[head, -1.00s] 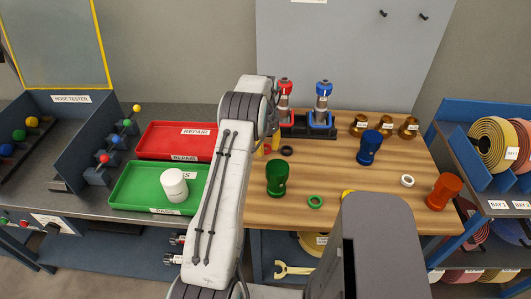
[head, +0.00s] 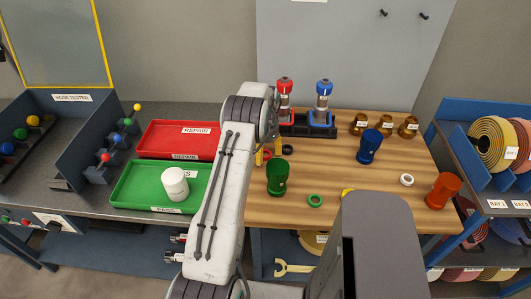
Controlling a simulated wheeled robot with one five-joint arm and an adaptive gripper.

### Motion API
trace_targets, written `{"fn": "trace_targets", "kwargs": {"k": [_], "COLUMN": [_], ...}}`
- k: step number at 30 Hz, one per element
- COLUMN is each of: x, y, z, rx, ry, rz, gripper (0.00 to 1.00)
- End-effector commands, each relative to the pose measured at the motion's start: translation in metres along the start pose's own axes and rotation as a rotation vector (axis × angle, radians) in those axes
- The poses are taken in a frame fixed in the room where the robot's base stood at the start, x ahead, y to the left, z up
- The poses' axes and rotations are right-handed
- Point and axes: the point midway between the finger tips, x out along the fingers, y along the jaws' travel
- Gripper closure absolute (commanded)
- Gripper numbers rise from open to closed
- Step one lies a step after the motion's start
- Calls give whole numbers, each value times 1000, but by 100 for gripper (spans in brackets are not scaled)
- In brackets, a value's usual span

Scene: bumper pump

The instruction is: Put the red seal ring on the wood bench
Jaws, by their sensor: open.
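The red seal ring (head: 267,154) shows as a small red patch at the left part of the wood bench (head: 335,180), between the yellow fingertips of my gripper (head: 268,150). It appears to be at bench level, but my arm hides part of it, so contact with the top is hard to see. My gripper is open around it, pointing down, with its fingers apart.
A black ring (head: 287,149) lies just right of my gripper. A green fitting (head: 277,178), green ring (head: 315,200), blue fitting (head: 369,147), white ring (head: 406,180) and orange fitting (head: 442,190) stand around the bench. The pump rack (head: 310,130) is behind.

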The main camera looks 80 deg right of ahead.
Motion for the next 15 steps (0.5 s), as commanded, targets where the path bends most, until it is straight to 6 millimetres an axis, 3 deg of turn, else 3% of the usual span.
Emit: {"fn": "trace_targets", "kwargs": {"k": [10,15], "x": [-5,-25], "y": [0,-1], "z": [0,-1], "rx": [0,0], "ry": [1,3], "rz": [-1,-3], "gripper": [36,36]}}
